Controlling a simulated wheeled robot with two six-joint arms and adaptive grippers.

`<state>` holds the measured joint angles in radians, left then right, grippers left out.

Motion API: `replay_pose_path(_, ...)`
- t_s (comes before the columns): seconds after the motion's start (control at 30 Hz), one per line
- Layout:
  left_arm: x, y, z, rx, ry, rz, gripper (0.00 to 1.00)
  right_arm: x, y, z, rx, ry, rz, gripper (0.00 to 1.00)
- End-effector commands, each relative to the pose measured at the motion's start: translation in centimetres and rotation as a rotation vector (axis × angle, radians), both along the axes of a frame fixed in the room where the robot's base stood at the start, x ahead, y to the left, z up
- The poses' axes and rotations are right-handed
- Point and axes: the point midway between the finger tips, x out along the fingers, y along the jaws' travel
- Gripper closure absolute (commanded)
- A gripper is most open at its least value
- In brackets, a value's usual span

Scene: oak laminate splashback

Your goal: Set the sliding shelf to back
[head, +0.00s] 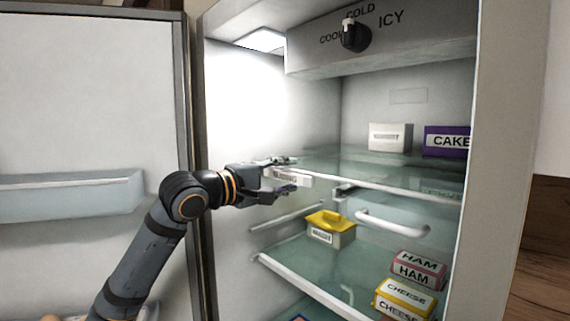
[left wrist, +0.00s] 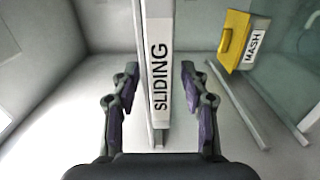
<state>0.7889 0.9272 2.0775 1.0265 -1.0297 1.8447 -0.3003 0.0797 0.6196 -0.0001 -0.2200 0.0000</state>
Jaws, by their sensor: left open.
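The sliding shelf is a glass shelf with a white front rail (head: 385,187) in the upper part of the open fridge. Its front left end carries a block labelled SLIDING (head: 288,177), also plain in the left wrist view (left wrist: 160,75). My left gripper (head: 286,174) is at this labelled end, one finger above it and one below. In the left wrist view the open fingers (left wrist: 160,88) stand on either side of the label, with gaps on both sides. My right gripper is not in view.
A white box (head: 390,137) and a purple CAKE box (head: 447,141) stand toward the back, at the upper shelf's level. The lower shelf (head: 310,285) holds a yellow-lidded MASH tub (head: 330,229), HAM (head: 417,269) and CHEESE (head: 404,298). The open door (head: 92,110) is at left.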

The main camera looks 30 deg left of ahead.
Motion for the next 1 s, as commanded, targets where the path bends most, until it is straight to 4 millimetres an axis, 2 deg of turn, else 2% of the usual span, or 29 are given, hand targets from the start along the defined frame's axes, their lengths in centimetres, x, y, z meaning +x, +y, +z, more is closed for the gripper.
replay_pose_path(0.27,0.17,-0.04,-0.12,0.0,0.001,0.001,0.55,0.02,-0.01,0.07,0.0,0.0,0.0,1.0)
replay_pose_path(0.6,0.16,-0.06,-0.2,0.001,0.004,0.0,1.0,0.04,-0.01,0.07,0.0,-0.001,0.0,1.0)
replay_pose_path(1.0,0.67,0.47,-0.47,0.001,0.013,0.0,1.0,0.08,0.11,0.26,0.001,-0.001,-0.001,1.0)
